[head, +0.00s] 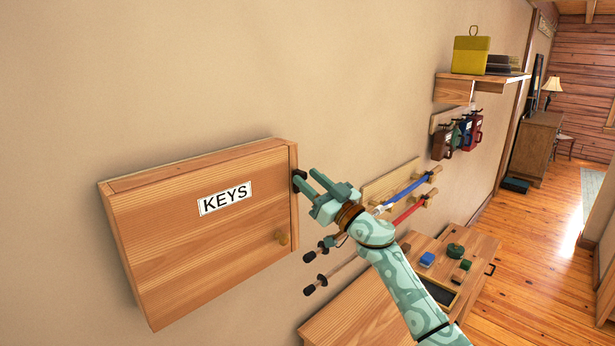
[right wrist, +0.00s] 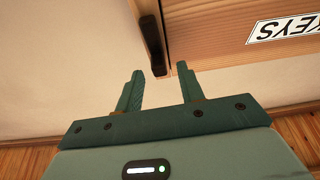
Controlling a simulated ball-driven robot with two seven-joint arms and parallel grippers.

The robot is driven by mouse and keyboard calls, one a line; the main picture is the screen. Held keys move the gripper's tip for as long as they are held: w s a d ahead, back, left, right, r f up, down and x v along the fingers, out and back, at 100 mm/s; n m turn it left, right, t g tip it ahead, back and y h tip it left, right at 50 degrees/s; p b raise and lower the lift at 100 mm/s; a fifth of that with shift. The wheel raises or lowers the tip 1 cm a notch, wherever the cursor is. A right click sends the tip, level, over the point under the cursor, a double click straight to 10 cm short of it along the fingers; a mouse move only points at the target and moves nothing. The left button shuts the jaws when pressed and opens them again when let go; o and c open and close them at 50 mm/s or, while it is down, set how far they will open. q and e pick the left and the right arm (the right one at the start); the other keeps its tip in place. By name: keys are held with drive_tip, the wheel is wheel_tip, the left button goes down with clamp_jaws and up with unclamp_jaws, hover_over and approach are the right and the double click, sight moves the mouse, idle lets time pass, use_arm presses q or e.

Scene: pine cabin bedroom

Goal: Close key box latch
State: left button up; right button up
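The wooden key box (head: 190,255) with a KEYS label (head: 226,198) hangs on the wall at the left of the head view. The black latch (head: 299,181) is on the box's right side, partly hidden by my gripper. In the right wrist view the latch (right wrist: 152,46) is a dark bar beside the box's edge. My teal right gripper (head: 308,179) is open, its fingertips (right wrist: 160,76) apart just short of the latch's end. I cannot tell whether they touch it. My left gripper is out of view.
Wall racks with blue and red handled things (head: 405,190) are right of the box, close behind my right arm. A wooden cabinet (head: 360,315) with small items stands below. A shelf (head: 490,78) with a yellow box is farther right. The wall above the box is bare.

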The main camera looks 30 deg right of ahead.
drive_tip(key=shift+w+a+r, duration=0.2)
drive_tip(key=shift+w, duration=0.4)
clamp_jaws()
